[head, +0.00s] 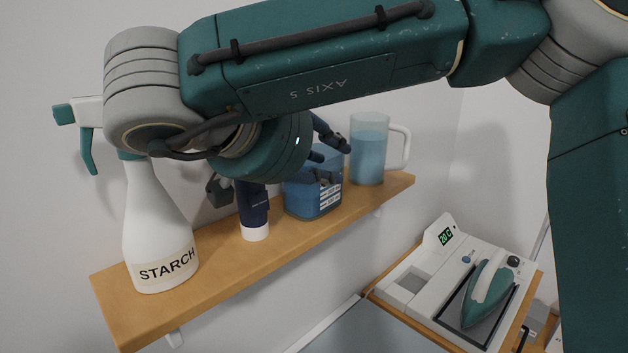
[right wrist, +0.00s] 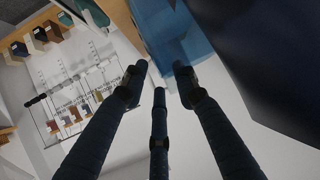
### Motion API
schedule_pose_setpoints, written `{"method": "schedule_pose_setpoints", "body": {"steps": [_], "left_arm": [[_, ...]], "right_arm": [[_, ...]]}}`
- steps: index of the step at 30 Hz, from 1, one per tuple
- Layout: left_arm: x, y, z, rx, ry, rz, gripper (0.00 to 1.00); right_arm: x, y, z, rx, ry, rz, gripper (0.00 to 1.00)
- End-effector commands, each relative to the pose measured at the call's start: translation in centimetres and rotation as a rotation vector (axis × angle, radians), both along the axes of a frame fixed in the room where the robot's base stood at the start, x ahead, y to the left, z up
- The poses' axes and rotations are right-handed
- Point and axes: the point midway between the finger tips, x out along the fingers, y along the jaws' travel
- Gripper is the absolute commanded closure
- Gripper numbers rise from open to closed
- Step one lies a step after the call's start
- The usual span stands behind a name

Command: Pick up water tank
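The water tank (head: 313,200) is a translucent blue box with white labels, standing upright on the wooden shelf. My right gripper (head: 336,163) is at its upper part in the head view, its dark fingers partly covering it. In the right wrist view the three fingers of the right gripper (right wrist: 160,78) are spread apart with nothing between them. The translucent blue tank (right wrist: 178,35) shows just beyond the fingertips there. I cannot tell whether any finger touches it. My left gripper is not in view.
The wooden shelf (head: 232,268) also holds a white STARCH spray bottle (head: 155,225), a dark blue tube (head: 254,208) close left of the tank, and a blue-filled jug (head: 369,152) close right. An iron (head: 488,290) rests on its station below right.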

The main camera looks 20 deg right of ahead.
Motion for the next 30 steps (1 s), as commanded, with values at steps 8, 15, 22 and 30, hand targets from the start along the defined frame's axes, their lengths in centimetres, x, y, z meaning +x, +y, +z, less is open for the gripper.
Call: {"method": "schedule_pose_setpoints", "body": {"steps": [8,15,22,30], "left_arm": [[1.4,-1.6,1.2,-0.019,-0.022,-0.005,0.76],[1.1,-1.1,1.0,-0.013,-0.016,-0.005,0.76],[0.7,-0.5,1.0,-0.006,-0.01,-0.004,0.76],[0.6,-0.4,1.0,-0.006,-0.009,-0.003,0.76]], "right_arm": [[1.1,-1.9,-1.1,0.002,-0.001,0.0,0.71],[1.1,-1.9,-1.1,0.001,-0.001,0.0,0.85],[1.1,-1.9,-1.1,0.001,-0.001,0.0,1.0],[1.1,-1.9,-1.0,0.001,-0.003,-0.001,1.0]]}}
